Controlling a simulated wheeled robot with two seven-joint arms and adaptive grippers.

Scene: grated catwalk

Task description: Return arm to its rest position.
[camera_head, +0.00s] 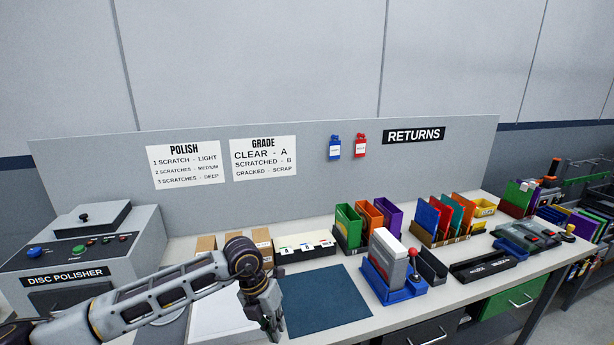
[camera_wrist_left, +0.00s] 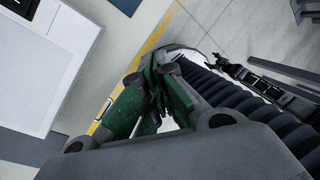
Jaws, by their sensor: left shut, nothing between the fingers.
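My left arm comes in from the lower left in the head view and bends down at a dark wrist joint. Its gripper (camera_head: 270,330) points down, shut and empty, above the worktop between a white sheet and the blue mat (camera_head: 326,300). In the left wrist view, the camera looks past the gripper's close dark green and grey parts toward the floor. My right gripper cannot be made out in either view.
The disc polisher (camera_head: 75,260) stands at the left. A blue holder (camera_head: 398,290) with upright cases, dark trays (camera_head: 484,266) and coloured sleeves (camera_head: 432,218) fill the right side. A back panel (camera_head: 300,190) rises behind. The mat is bare.

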